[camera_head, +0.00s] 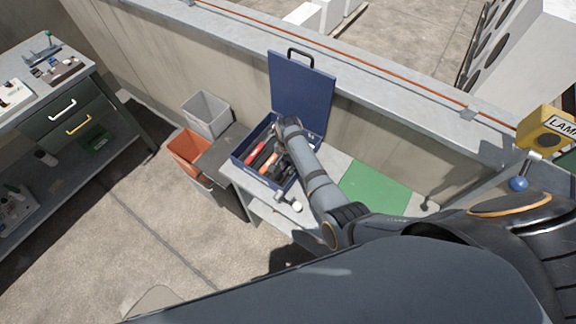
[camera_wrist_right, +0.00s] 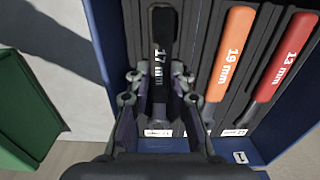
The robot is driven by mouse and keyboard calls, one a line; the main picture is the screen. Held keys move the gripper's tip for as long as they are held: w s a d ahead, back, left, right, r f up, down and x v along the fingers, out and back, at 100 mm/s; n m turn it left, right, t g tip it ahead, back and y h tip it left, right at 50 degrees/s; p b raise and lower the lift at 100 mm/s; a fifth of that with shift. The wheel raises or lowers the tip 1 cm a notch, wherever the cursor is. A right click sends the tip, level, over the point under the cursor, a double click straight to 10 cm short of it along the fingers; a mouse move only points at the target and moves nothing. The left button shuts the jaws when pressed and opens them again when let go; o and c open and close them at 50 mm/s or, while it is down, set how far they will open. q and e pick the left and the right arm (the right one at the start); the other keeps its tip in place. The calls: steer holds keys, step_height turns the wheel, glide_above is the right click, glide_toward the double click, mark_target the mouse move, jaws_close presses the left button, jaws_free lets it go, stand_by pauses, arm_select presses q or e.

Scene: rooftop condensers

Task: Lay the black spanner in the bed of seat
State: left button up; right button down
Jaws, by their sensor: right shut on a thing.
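The black spanner (camera_wrist_right: 163,45), marked 17 mm, is between the fingers of my right gripper (camera_wrist_right: 163,100) in the right wrist view. It lines up lengthwise with a dark bed in the open blue toolbox (camera_wrist_right: 99,25); I cannot tell whether it touches the bed's floor. To its right lie an orange spanner (camera_wrist_right: 231,50), marked 19 mm, and a red spanner (camera_wrist_right: 287,55), marked 13 mm, each in its own bed. In the head view my right gripper (camera_head: 283,140) is over the toolbox (camera_head: 241,162), its fingertips hidden. My left gripper is not in view.
The toolbox lid (camera_head: 301,95) stands up against the parapet wall. A green mat (camera_head: 375,189) lies to the right on the bench. Grey (camera_head: 206,114) and orange (camera_head: 187,152) bins stand left. A small hammer-like item (camera_head: 287,200) lies at the bench's front.

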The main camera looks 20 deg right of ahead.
mark_target(288, 169)
steer(key=c, duration=1.1)
jaws_free()
steer(key=shift+f, duration=0.1)
step_height(288, 169, up, 8)
steer(key=shift+w+f, duration=0.1)
steer(key=shift+f, duration=0.1)
